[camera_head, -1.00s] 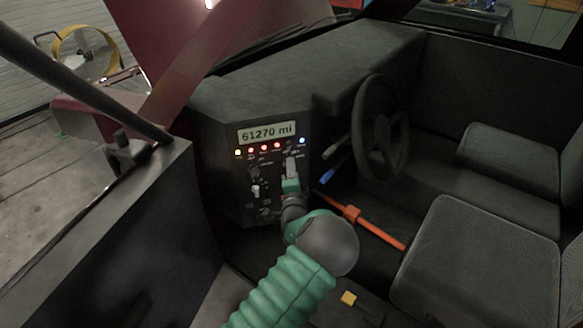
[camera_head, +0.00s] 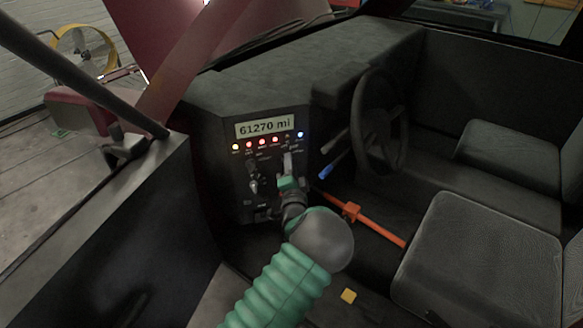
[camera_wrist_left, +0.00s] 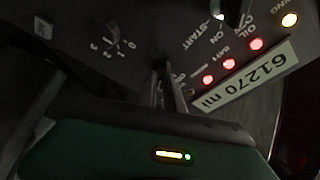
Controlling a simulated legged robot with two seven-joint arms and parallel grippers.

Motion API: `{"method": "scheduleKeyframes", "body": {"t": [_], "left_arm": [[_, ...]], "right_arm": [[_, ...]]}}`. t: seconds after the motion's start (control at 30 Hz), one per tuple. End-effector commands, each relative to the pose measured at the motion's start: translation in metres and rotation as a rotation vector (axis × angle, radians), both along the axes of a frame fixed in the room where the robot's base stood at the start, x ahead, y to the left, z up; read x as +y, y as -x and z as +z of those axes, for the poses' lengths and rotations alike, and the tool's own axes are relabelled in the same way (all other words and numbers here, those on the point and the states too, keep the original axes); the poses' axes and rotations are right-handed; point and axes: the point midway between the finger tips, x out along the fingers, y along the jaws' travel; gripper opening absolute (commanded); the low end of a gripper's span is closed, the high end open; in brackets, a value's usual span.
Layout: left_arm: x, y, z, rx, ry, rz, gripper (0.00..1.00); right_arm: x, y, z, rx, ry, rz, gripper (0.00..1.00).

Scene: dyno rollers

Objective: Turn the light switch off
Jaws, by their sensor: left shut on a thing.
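The dark control panel (camera_head: 268,178) stands left of the steering wheel, below a lit display reading 61270 mi (camera_head: 264,127). My left gripper (camera_head: 288,161) reaches the panel's right side, under the row of lamps. Its fingers (camera_wrist_left: 171,92) are close together at the panel and shut on a small control, taken as the light switch; fingers and gripper body hide it, so its position cannot be told. A blue lamp (camera_head: 300,134) is lit above. My right gripper is not in view.
Red lamps (camera_head: 262,142) and a yellow lamp (camera_head: 235,147) are lit. A START/ON switch (camera_wrist_left: 219,18) and a numbered knob (camera_wrist_left: 112,46) sit near the fingers. The steering wheel (camera_head: 360,130), an orange lever (camera_head: 352,212) and seats (camera_head: 470,255) lie to the right.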

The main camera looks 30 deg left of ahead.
Motion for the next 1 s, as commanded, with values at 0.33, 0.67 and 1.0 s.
{"method": "scheduleKeyframes", "body": {"t": [0.33,0.67,1.0], "left_arm": [[0.007,0.002,-0.001,-0.26,0.203,0.009,0.0],[0.007,0.002,-0.002,-0.5,0.403,0.007,0.0],[0.006,0.002,-0.001,-0.724,0.589,0.004,0.0]], "right_arm": [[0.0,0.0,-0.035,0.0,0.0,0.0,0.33],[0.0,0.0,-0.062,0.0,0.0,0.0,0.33],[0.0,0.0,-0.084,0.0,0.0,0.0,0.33]]}}
